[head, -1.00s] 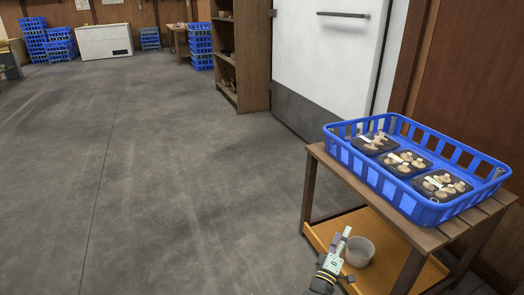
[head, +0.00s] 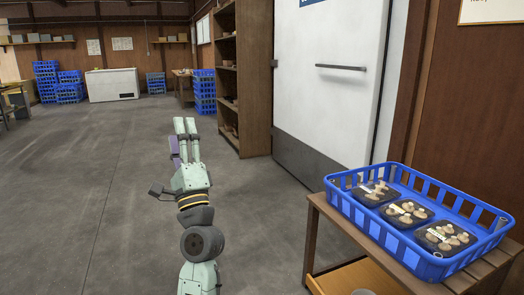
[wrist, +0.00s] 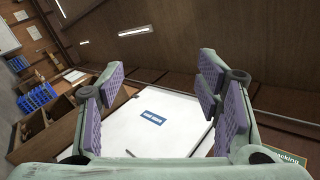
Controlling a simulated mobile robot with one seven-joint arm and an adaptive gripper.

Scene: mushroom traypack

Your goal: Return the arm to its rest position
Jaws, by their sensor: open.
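My gripper (head: 186,128) stands raised in the lower middle of the head view, pointing up and away over bare floor. It is left of the table and clear of everything. In the wrist view my gripper (wrist: 165,98) has its padded fingers spread wide apart with nothing between them. Beyond them are the white door and the wooden wall.
A blue crate (head: 470,204) holding several black trays of mushrooms (head: 407,213) sits on a wooden table (head: 335,214) at right. A white door (head: 325,108) and wooden shelf (head: 255,95) stand behind. Blue crates (head: 46,80) and a white chest (head: 112,84) are far off. The left floor is clear.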

